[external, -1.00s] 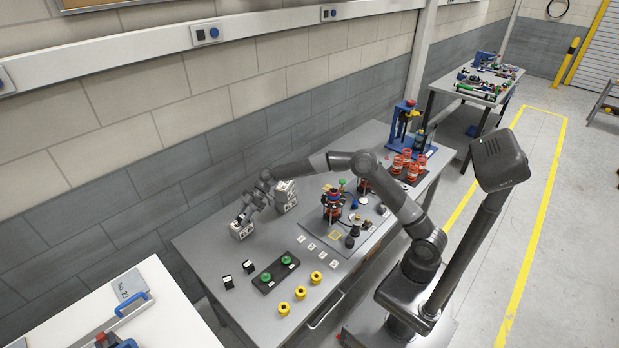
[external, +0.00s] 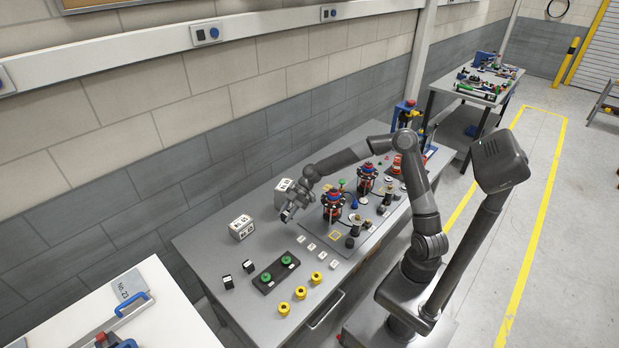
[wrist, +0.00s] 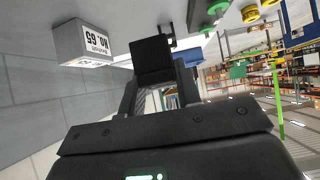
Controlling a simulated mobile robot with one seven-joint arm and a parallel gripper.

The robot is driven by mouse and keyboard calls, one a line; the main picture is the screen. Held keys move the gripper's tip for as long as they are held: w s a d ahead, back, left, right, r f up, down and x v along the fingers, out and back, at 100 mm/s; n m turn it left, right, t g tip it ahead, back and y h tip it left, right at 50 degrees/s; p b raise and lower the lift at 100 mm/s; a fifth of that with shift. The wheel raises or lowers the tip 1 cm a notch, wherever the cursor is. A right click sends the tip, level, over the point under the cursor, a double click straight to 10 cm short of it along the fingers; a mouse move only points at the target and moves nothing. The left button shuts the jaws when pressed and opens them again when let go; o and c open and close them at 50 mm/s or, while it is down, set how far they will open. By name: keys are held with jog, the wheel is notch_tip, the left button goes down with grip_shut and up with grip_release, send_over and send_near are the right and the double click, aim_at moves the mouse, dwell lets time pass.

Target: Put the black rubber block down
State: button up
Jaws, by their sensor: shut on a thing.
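My gripper (wrist: 155,80) is shut on the black rubber block (wrist: 152,55) in the wrist view. The dark block sits between the fingertips and stands out beyond them. In the external view my gripper (external: 288,213) hangs over the grey table (external: 200,250), in front of a grey box with white labels and left of the fixture plate. The block is too small and dark to make out clearly there. I cannot tell how high it is above the table.
A labelled box (external: 241,228) stands left of my gripper, another labelled box (external: 283,190) just behind it. The fixture plate with coil stacks (external: 333,206) is to the right. A black tray with green knobs (external: 275,275) and yellow rings (external: 300,293) are in front.

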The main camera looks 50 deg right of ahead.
jog(key=x, duration=0.8)
jog(key=s+r+x, duration=0.1)
jog(key=x, duration=0.4)
jog(key=shift+a, duration=0.45)
jog(key=shift+f, duration=2)
jog(key=shift+f, duration=0.1)
jog(key=o, duration=1)
jog(key=shift+c, duration=0.2)
jog(key=shift+d+r, duration=0.15)
jog(key=shift+r, duration=0.05)
jog(key=v, duration=1.1)
jog(key=shift+d+r, duration=0.25)
jog(key=shift+s, duration=0.1)
